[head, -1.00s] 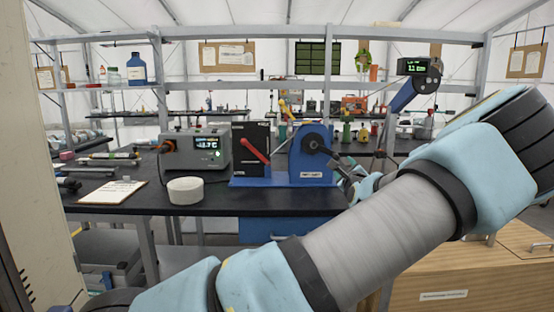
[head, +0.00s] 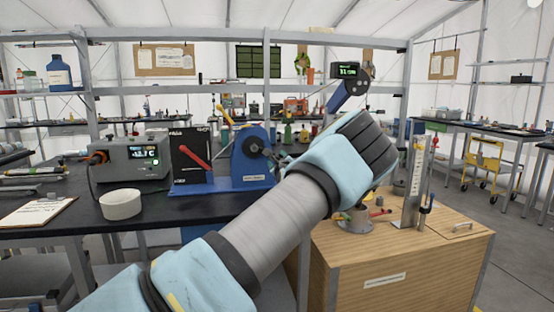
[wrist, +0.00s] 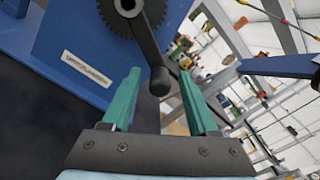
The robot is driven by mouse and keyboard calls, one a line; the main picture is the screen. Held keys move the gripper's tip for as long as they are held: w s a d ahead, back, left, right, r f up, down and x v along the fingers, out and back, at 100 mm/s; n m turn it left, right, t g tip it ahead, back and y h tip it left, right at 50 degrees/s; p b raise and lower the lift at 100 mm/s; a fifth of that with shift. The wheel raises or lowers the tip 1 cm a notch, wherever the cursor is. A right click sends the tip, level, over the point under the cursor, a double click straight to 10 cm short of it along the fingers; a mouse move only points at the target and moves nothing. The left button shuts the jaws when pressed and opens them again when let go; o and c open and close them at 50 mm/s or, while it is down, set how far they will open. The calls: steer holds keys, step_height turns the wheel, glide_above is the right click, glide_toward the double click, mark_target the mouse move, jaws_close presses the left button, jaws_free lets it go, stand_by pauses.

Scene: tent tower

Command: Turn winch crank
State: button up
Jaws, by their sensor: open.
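The winch (head: 248,155) is a blue housing on a blue base on the black bench. In the wrist view its blue side plate (wrist: 75,50) carries a label, a dark toothed gear and a dark crank arm (wrist: 145,35) that slants down to a rounded knob (wrist: 160,82). My gripper (wrist: 160,92) is open, with two green fingers. The knob lies between the fingertips, nearer the right one, and the fingers are not closed on it. In the head view my arm hides the gripper and part of the crank.
A red lever (head: 196,158) on a black panel stands left of the winch. A wooden cabinet (head: 400,262) with a metal stand (head: 412,185) is at right.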

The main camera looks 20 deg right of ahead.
jaws_close()
stand_by(0.5)
stand_by(1.0)
